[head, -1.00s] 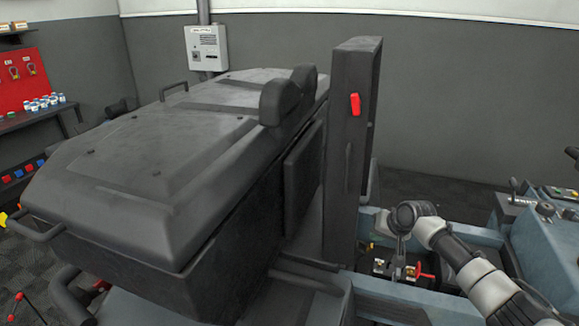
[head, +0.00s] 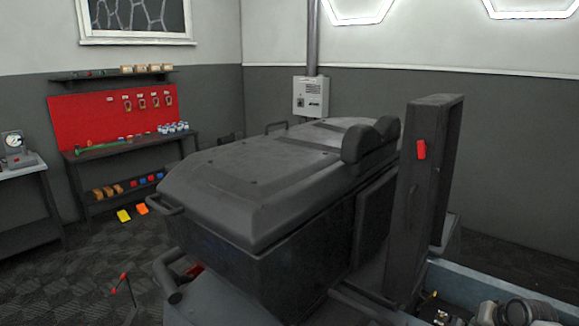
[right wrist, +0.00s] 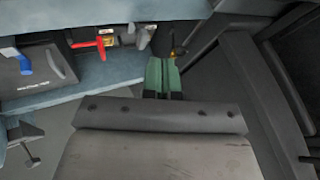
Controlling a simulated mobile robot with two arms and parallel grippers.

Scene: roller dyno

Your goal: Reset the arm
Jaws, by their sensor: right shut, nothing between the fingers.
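My right arm (head: 515,312) shows only as a grey-white part at the lower right edge of the head view. Its gripper is hidden there. In the right wrist view my right gripper (right wrist: 162,64) has its two green fingers together, shut with nothing between them. The fingers point toward a blue-grey frame (right wrist: 120,88), but I cannot tell how far off it is. A red-handled lever (right wrist: 98,43) is to the left of the fingers, apart from them. My left gripper is in neither current view.
A large dark grey covered machine (head: 250,180) fills the middle of the head view. A dark upright post (head: 428,200) with a red switch (head: 421,149) stands at its right. A workbench (head: 130,145) is at the back left. Patterned floor (head: 75,275) is open at the left.

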